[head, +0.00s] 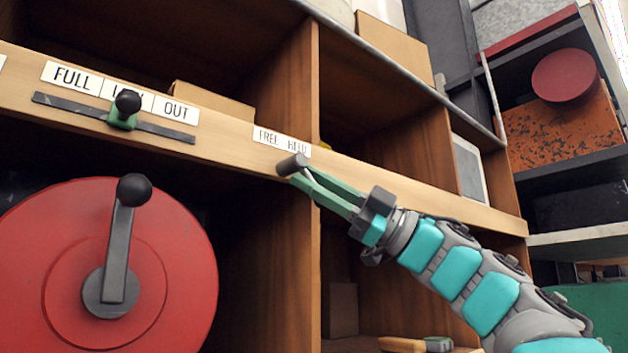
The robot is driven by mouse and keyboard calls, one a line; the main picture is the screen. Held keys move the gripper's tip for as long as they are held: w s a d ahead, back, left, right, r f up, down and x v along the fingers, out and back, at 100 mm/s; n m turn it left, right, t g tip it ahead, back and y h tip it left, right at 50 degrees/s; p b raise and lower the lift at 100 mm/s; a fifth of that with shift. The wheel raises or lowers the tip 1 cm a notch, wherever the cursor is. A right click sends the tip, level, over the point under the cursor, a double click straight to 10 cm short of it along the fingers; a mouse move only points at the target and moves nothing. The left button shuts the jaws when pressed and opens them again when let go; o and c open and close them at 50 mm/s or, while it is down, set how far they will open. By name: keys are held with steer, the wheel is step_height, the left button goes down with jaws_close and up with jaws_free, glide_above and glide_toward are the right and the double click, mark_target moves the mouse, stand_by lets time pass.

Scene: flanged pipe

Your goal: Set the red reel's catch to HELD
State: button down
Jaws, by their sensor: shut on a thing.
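The red reel (180,260) fills the lower left, with a grey crank arm and a black knob (134,190). A label reading FREE and HELD (281,139) is on the wooden rail above and right of the reel. Just under this label is the catch, a dark grey cylindrical knob (290,164). My gripper (297,175) reaches in from the lower right, its green fingers shut on this knob. The knob lies below the middle of the label, so I cannot tell which setting it is at. The fingers hide the catch's base.
A slider with a black knob (128,102) sits on a dark track under the FULL and OUT labels. The wooden shelf rail (430,190) runs behind my arm. Cardboard boxes (395,45) stand above. A wooden-handled tool (402,344) lies low at centre.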

steer(key=shift+w+a+f, duration=0.15)
steer(key=shift+f, duration=0.05)
steer(key=c, duration=0.9)
jaws_free()
steer(key=shift+w+a, duration=0.1)
steer(key=shift+d, duration=0.2)
steer(key=b+v, duration=0.1)
steer(key=v, duration=0.6)
steer(key=shift+d+f, duration=0.15)
steer(key=shift+d, duration=0.05)
